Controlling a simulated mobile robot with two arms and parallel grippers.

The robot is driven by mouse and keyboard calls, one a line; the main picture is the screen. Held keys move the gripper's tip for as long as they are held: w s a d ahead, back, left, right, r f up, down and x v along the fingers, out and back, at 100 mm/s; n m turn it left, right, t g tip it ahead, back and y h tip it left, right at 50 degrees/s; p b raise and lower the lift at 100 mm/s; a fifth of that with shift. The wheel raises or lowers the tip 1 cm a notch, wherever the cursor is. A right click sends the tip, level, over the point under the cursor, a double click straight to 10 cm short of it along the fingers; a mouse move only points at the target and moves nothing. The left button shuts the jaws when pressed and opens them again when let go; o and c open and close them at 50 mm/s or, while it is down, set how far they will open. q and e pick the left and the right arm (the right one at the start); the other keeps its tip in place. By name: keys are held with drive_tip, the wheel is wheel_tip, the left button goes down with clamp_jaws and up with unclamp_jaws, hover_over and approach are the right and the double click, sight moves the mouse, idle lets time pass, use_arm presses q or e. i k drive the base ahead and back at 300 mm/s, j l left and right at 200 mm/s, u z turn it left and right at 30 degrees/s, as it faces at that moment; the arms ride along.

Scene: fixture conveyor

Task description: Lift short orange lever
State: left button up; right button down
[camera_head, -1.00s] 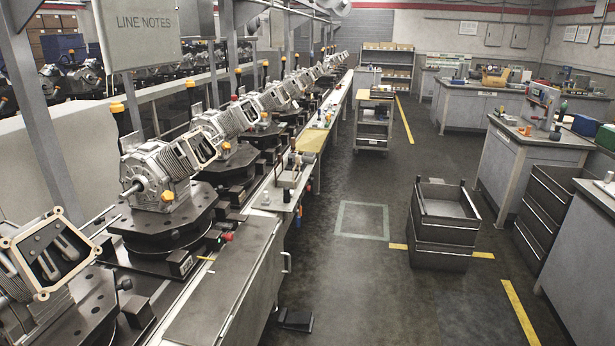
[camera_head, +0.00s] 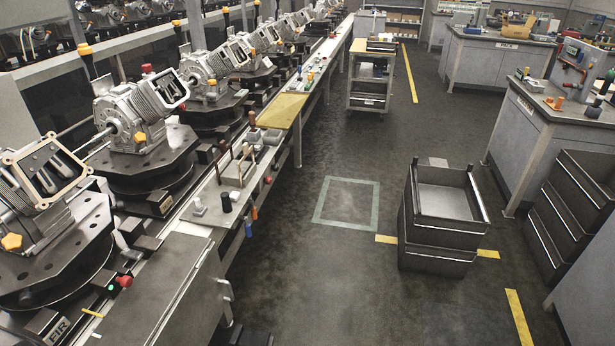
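A small thin yellow-orange piece (camera_head: 92,313) sticks out beside the nearest fixture base, close to the red button (camera_head: 124,281); I cannot tell whether it is the short orange lever. Orange knobs show on the near housing (camera_head: 11,241), the second housing (camera_head: 140,137) and farther ones. An upright black post with an orange top (camera_head: 84,49) stands behind the second housing. A small orange-handled item (camera_head: 254,213) hangs at the bench's front edge. Neither of my grippers is in view.
The line bench (camera_head: 185,265) runs along the left, with upright tools in a holder and a yellow mat (camera_head: 282,111). A dark drawer unit (camera_head: 440,225) stands on the floor at right. A cart (camera_head: 371,75) stands farther back. The floor between is clear.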

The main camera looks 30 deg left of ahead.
sight(252, 209)
drive_tip(key=i+u, duration=0.1)
drive_tip(key=i, duration=0.45)
drive_tip(key=i+l+u, duration=0.15)
drive_tip(key=i, duration=0.45)
drive_tip(key=i+l+u, duration=0.1)
drive_tip(key=i, duration=0.45)
drive_tip(key=i+u, duration=0.25)
drive_tip(key=u, duration=0.2)
drive_tip(key=i+l+u, duration=0.15)
drive_tip(key=i+u, duration=0.25)
drive_tip(key=i+l+u, duration=0.15)
drive_tip(key=u, duration=0.3)
drive_tip(key=i+l+u, duration=0.2)
drive_tip(key=u, duration=0.25)
drive_tip(key=i+l+u, duration=0.1)
drive_tip(key=l+u, duration=0.35)
